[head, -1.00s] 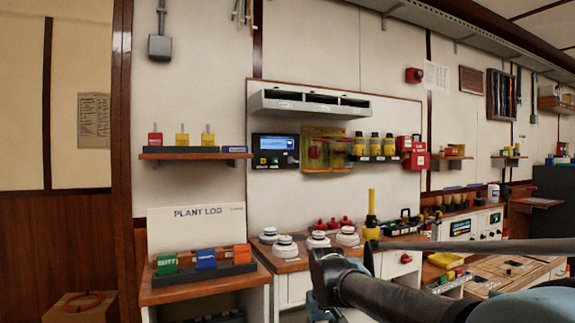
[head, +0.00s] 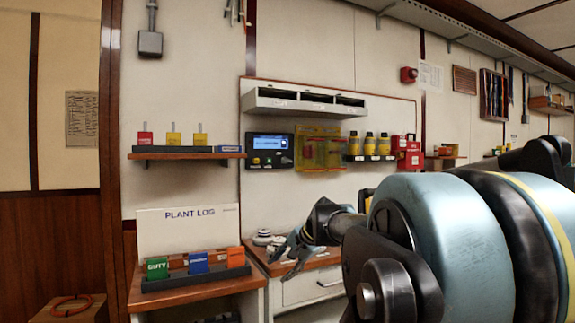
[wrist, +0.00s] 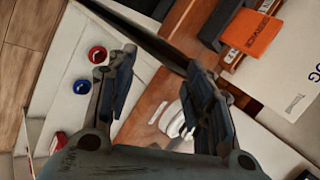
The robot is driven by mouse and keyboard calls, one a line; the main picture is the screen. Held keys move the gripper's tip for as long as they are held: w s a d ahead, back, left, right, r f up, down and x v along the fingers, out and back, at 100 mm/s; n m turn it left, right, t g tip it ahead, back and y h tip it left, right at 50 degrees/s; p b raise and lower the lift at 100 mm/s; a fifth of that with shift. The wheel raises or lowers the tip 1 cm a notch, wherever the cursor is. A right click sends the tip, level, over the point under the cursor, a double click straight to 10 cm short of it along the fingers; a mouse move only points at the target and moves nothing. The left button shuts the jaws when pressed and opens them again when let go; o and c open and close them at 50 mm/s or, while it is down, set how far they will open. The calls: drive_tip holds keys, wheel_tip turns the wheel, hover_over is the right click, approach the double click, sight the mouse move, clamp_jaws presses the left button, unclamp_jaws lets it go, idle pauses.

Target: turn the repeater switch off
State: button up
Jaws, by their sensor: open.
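No switch that I can read as the repeater switch is clear in either view. A black panel (head: 270,152) with a lit blue screen and small controls below it hangs on the back wall in the head view; its labels are too small to read. My gripper (head: 286,258) is open and empty, below and in front of this panel, by the white round devices (head: 265,238) on the wooden counter. In the wrist view my gripper (wrist: 160,78) has its two fingers spread, with the wooden counter and a white device (wrist: 175,120) beyond them.
A plant log board (head: 188,232) and a rack of coloured blocks (head: 195,275) stand to the left. A yellowish clear cover (head: 320,148) hangs right of the panel. The wrist view shows red (wrist: 97,54) and blue (wrist: 81,86) round parts.

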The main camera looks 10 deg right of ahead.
drive_tip(key=w+d+r+m+t+y, duration=0.2)
drive_tip(key=w+r+m+t, duration=0.3)
drive_tip(key=w+r+m, duration=0.75)
drive_tip(key=m+t+h, duration=0.2)
drive_tip(key=m+t, duration=0.4)
drive_tip(key=m, duration=0.5)
approach(287, 160)
drive_tip(key=x, duration=0.9)
drive_tip(key=shift+w, duration=0.35)
drive_tip(key=c, duration=1)
